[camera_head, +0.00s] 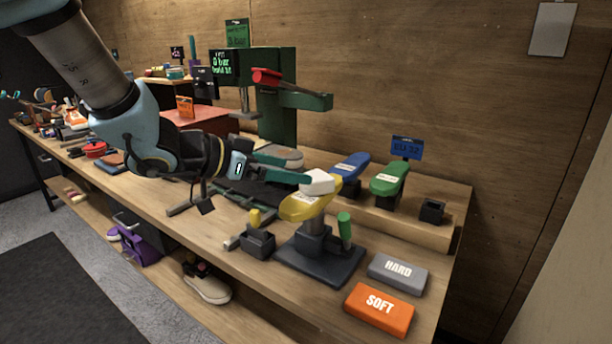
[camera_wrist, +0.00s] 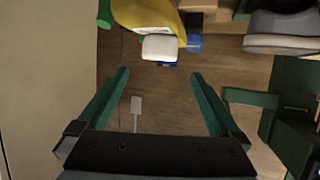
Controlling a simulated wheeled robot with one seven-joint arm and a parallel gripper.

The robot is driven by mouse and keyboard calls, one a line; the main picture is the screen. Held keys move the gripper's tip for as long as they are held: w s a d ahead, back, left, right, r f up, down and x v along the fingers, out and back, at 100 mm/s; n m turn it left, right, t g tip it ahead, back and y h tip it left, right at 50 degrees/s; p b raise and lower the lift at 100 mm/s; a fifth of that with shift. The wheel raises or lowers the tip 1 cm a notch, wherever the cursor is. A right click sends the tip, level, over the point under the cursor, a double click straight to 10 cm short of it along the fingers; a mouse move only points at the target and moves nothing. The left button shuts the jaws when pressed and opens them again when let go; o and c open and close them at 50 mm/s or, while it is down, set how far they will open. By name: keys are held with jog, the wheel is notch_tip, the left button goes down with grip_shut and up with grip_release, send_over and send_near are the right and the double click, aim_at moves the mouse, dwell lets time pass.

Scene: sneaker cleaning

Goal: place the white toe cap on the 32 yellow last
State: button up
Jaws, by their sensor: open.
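The white toe cap (camera_head: 319,183) sits at the tip of the yellow last (camera_head: 298,209), which is mounted on a dark stand (camera_head: 318,258). In the wrist view the white cap (camera_wrist: 160,47) covers the end of the yellow last (camera_wrist: 145,15). My gripper (camera_head: 304,175) is open, with its green fingers pointing toward the cap. In the wrist view the fingertips (camera_wrist: 160,75) are spread on both sides, slightly short of the cap, with nothing between them. How snugly the cap fits is not clear. The label on the last is too small to read.
A blue last (camera_head: 350,165) and a green last (camera_head: 389,179) stand on the raised shelf behind, near a blue EU 32 sign (camera_head: 406,148). Grey HARD (camera_head: 397,273) and orange SOFT (camera_head: 380,309) blocks lie at the front right. A green press (camera_head: 278,110) stands behind my gripper.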

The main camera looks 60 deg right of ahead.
jog(key=v, duration=0.4)
jog(key=shift+a, duration=0.15)
